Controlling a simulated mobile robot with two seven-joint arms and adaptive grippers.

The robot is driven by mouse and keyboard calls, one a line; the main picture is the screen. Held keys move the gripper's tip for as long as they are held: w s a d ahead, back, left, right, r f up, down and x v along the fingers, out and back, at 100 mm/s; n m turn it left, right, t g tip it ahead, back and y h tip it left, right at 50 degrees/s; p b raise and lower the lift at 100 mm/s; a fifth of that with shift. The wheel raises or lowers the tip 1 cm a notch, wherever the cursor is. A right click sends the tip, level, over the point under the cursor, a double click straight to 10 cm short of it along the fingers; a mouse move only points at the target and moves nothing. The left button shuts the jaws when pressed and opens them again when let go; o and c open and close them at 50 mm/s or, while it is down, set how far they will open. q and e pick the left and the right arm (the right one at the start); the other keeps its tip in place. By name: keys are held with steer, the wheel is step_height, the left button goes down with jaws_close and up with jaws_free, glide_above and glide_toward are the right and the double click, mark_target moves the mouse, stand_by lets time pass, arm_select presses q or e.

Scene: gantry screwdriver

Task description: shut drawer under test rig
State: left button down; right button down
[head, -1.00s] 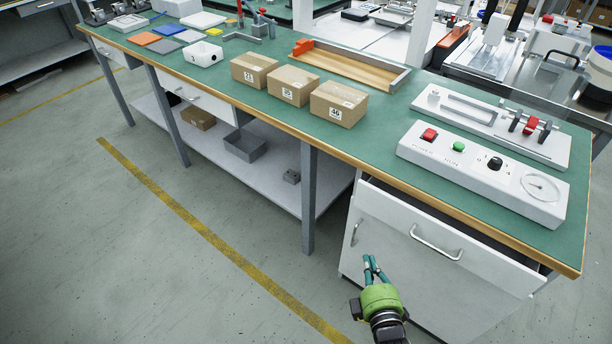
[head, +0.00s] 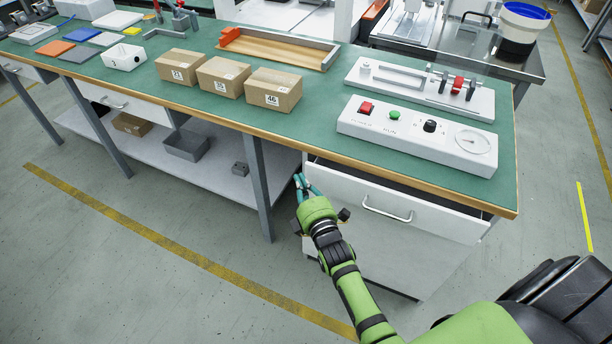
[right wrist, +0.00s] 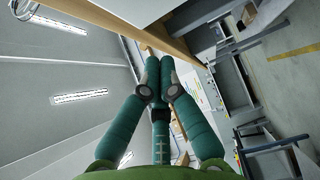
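The white drawer (head: 425,215) with a bar handle (head: 387,210) sits under the bench's right end, below the test rig (head: 418,134). It stands partly out, with a dark gap between its front and the bench edge. The rig is a white box with a red button, a green button, a black knob and a dial. My right gripper (head: 301,181) is at the left end of the drawer front, left of the handle. Its teal fingers are drawn together and empty; the right wrist view shows the tips (right wrist: 160,62) close together. Whether it touches the drawer is unclear. My left gripper is not in view.
The green bench top (head: 318,129) overhangs the drawer with a wooden edge. A bench leg (head: 259,190) stands just left of my right gripper. Cartons (head: 273,90) and a wooden tray (head: 275,48) lie on the bench. The floor in front is clear.

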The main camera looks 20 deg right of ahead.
steer(key=shift+w+d, duration=0.8)
steer(key=shift+d, duration=0.25)
